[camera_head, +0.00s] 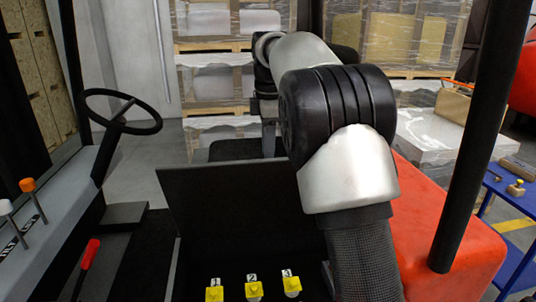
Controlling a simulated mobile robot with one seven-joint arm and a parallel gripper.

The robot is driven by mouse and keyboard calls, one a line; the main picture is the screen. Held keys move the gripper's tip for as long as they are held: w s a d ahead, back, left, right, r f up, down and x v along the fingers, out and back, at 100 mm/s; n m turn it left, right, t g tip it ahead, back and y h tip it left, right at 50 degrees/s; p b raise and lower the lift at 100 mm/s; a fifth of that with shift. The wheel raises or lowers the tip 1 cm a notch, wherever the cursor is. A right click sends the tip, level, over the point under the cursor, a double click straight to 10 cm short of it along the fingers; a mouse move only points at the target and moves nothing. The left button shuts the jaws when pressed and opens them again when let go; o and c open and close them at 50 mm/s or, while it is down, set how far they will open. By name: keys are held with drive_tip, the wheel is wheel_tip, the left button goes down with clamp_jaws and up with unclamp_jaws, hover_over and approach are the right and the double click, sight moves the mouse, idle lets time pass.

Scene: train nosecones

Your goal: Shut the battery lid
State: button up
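The battery lid (235,215) looks to be the dark flat panel standing raised at the middle of the head view. It leans back behind an open compartment. Several yellow-topped parts, among them one marked 1 (214,293), one marked 2 (253,290) and one marked 3 (291,283), show in front of it at the bottom edge.
A steering wheel (122,112) and levers with orange (27,185) and white knobs are at the left. A red-handled lever (88,262) stands lower left. A black post (480,140) and red bodywork (440,225) are at the right. A blue table (515,198) stands beyond. Wrapped pallets (215,65) fill the back.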

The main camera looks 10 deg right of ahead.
drive_tip(key=shift+f, duration=0.35)
clamp_jaws()
drive_tip(key=shift+f, duration=0.1)
